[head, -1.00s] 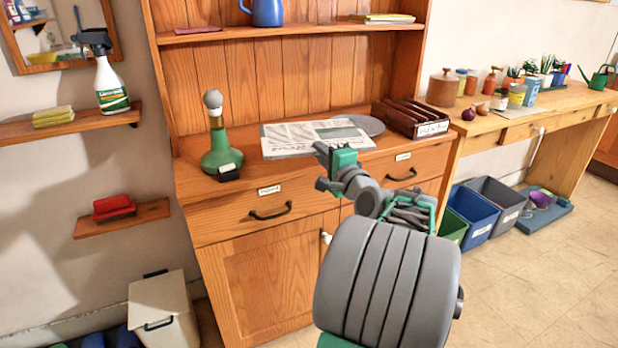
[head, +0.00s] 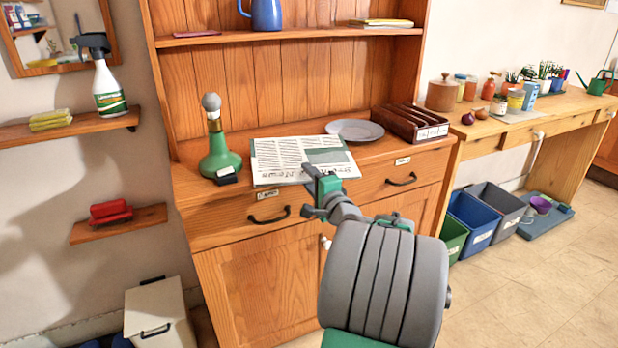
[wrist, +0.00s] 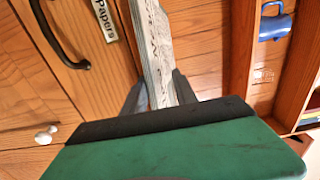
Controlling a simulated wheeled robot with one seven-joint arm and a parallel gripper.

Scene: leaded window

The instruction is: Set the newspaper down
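The folded newspaper (head: 290,155), printed with a grey picture block, is at the front of the hutch counter (head: 262,131), right of the green bottle. My gripper (head: 314,177) is at its near edge. In the wrist view the newspaper (wrist: 153,45) appears nearly edge-on between my two fingers (wrist: 159,92), which look closed on it. I cannot tell whether its underside touches the counter. The drawer label below the newspaper reads "Papers" in the wrist view (wrist: 104,19).
A green bottle (head: 219,160) with a small black item (head: 226,176) stands left of the newspaper. A grey plate (head: 355,130) and a dark wooden divided rack (head: 410,123) are behind and right.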

